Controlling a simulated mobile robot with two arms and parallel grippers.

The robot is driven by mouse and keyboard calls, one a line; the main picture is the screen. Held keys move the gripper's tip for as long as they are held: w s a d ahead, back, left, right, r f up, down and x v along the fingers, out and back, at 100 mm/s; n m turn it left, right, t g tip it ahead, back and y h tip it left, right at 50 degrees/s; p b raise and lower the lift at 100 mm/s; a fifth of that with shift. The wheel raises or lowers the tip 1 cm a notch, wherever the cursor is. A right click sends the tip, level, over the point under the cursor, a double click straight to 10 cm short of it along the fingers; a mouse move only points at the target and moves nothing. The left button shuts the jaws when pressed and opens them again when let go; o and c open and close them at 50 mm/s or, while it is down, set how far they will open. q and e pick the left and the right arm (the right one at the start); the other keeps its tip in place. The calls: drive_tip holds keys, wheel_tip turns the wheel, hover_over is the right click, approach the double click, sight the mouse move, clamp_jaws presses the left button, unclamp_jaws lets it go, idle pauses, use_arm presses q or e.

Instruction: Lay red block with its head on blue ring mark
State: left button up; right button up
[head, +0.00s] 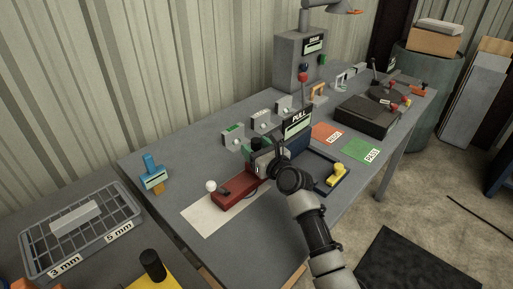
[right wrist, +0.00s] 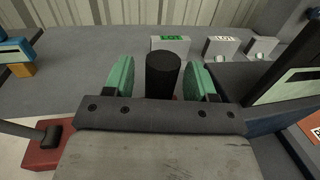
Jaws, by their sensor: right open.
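The red block (head: 236,189) lies on a white sheet (head: 206,222) on the grey table, and part of it also shows in the right wrist view (right wrist: 42,158). A white ball (head: 211,186) is at its left end. My right gripper (head: 256,157) is over the block's right end. In the right wrist view its green fingers (right wrist: 160,80) are open, one on each side of an upright black cylinder (right wrist: 162,75), with gaps visible. A faint ring-like line shows on the sheet beside the block; I cannot tell its colour. My left gripper is not in view.
A PULL box (head: 297,124) stands just behind my right gripper, with small grey labelled boxes (head: 261,119) beside it. A yellow piece (head: 338,174) is right of my arm. A blue tool (head: 153,172) stands left. The table between it and the sheet is clear.

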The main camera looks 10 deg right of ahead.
drive_tip(key=shift+r, duration=0.45)
drive_tip(key=v, duration=1.2)
drive_tip(key=shift+f, duration=0.2)
